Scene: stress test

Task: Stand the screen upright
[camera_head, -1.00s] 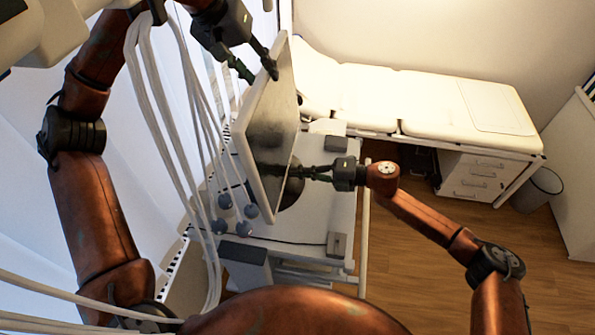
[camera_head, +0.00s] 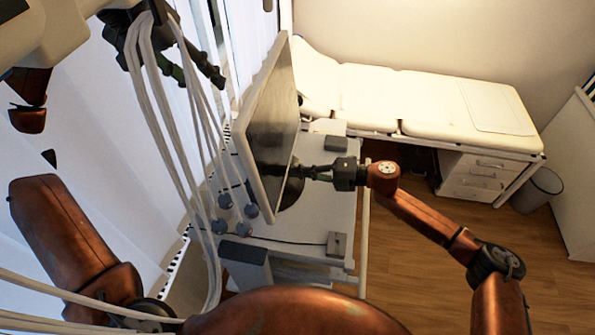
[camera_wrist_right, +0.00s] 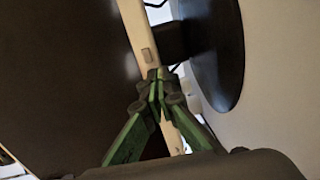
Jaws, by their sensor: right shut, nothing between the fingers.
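The screen (camera_head: 268,125) stands near upright on the white table; I cannot tell its exact tilt. Its round dark base (camera_head: 291,192) is partly hidden behind it, and also shows in the right wrist view (camera_wrist_right: 218,50). My right gripper (camera_head: 308,173) is shut and empty, at the screen's lower right side. In the right wrist view its closed fingertips (camera_wrist_right: 155,82) are close to the screen's pale edge (camera_wrist_right: 142,38); contact is unclear. My left gripper (camera_head: 202,79) has its fingers apart and empty, left of the screen and clear of it, partly behind cables.
White cables (camera_head: 165,125) hang at the left. A padded couch (camera_head: 400,98) stands behind.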

